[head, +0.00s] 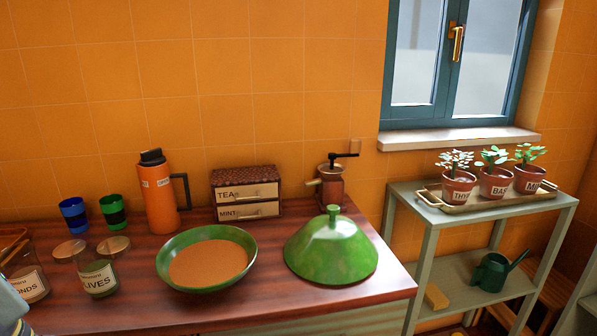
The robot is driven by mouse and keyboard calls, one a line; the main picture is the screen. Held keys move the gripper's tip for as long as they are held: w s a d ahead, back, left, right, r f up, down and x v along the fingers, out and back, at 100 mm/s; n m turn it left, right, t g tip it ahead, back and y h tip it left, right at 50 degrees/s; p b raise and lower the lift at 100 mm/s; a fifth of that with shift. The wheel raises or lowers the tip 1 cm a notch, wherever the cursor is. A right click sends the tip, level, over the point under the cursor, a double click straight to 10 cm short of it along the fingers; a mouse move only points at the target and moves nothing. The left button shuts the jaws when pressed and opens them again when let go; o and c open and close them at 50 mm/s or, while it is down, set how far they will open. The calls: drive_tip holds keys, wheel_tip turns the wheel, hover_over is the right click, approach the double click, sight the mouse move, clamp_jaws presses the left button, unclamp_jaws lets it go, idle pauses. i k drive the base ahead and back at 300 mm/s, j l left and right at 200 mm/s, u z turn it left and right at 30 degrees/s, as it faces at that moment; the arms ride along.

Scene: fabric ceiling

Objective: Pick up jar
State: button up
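Clear glass jars stand at the left end of the wooden counter. One jar (98,281) has a label reading "OLIVES" and a round wooden lid. Another jar (29,285), at the far left, has a label ending in "NDS". A second round wooden lid (114,245) shows just behind the olives jar; whether it tops another jar is hard to tell. The frame does not show which jar is meant. A pale grey part at the lower left corner looks like my arm and covers part of the left jar's area. My gripper's fingers are not visible.
A green bowl (171,281) sits right of the olives jar. Behind are blue (73,215) and green (112,211) cups and an orange flask (158,195). A drawer box (245,193), grinder (331,187) and green dome (331,250) stand further right. A plant shelf (455,215) stands beyond.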

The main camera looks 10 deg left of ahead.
sight(92, 257)
drive_tip(key=k+j+u, duration=0.1)
drive_tip(key=u, duration=1)
